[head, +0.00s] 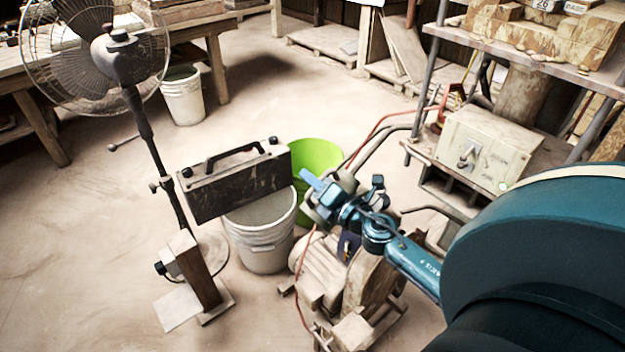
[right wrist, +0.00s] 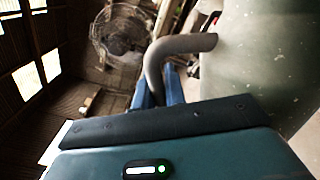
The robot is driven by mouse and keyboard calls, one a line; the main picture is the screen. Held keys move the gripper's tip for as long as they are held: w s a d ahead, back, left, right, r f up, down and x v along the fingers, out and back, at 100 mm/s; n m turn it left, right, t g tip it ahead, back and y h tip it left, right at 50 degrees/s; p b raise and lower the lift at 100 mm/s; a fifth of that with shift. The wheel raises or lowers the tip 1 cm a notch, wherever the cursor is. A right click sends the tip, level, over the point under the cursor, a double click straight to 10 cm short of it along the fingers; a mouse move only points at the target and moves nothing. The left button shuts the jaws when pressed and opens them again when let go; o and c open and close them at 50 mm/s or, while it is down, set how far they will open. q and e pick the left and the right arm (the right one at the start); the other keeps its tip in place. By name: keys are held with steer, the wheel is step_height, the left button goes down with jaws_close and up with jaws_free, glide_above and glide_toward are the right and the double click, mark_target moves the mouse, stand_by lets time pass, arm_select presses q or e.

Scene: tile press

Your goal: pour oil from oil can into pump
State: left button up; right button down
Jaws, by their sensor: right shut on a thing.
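My right gripper (head: 322,192) reaches in from the right, in front of the lime green bucket and above a dusty motor-driven machine (head: 320,270). In the right wrist view its blue fingers (right wrist: 160,90) are shut on a grey bent piece (right wrist: 180,46), which looks like the oil can's handle. A large pale grey-green body (right wrist: 255,50) beside it looks like the can, seen very close. Its spout and tilt cannot be made out. The machine may be the pump; no opening on it shows. My left gripper is not in view.
A white bucket (head: 262,245) and the lime green bucket (head: 318,158) stand left of the machine. A dark case (head: 235,185) with a handle stands by a fan (head: 112,55). A shelf with a switch box (head: 485,150) is at right. Floor at left is open.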

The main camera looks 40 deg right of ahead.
steer(key=shift+r, duration=0.2)
steer(key=shift+d+r+m+p, duration=0.3)
steer(key=shift+d+r+p, duration=0.05)
steer(key=shift+d+p, duration=0.05)
